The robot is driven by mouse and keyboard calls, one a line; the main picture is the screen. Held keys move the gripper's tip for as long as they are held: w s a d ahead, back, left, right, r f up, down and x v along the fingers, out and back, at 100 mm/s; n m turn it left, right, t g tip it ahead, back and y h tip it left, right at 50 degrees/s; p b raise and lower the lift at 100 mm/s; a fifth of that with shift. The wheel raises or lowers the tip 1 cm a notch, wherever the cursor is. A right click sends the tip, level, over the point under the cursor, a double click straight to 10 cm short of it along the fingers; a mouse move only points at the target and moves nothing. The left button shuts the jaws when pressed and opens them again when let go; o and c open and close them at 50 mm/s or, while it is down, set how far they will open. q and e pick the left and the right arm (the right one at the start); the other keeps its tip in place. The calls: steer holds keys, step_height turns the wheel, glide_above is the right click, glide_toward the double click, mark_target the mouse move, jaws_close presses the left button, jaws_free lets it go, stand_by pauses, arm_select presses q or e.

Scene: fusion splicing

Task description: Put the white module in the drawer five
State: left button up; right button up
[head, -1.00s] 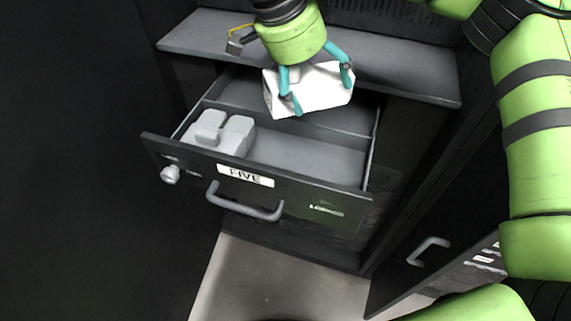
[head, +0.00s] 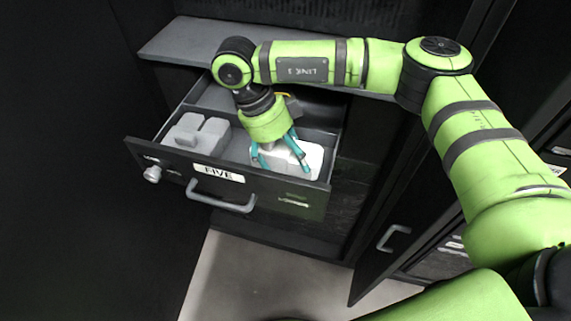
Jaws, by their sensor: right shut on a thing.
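The drawer labelled FIVE (head: 218,173) is pulled open below a grey shelf in the black cabinet. The white module (head: 314,158) is inside the right part of the drawer, in its front area. My right gripper (head: 281,160) reaches down into the drawer with its teal fingers shut on the module. The gripper and wrist cover part of the module, and I cannot tell whether it touches the drawer floor. My left gripper is not in view.
Grey blocks (head: 197,133) fill the left front part of the drawer. The shelf (head: 180,42) overhangs the drawer's back. The drawer's front handle (head: 222,203) sticks out. A lower cabinet door with a handle (head: 393,238) stands open at right.

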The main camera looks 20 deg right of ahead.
mark_target(287, 173)
step_height(287, 173, down, 2)
steer(key=shift+s+f, duration=0.1)
steer(key=shift+f, duration=0.05)
step_height(287, 173, down, 3)
steer(key=shift+f+p, duration=0.1)
steer(key=shift+p, duration=0.8)
steer(key=shift+f, duration=0.3)
steer(key=o, duration=1.2)
steer(key=shift+c, duration=0.2)
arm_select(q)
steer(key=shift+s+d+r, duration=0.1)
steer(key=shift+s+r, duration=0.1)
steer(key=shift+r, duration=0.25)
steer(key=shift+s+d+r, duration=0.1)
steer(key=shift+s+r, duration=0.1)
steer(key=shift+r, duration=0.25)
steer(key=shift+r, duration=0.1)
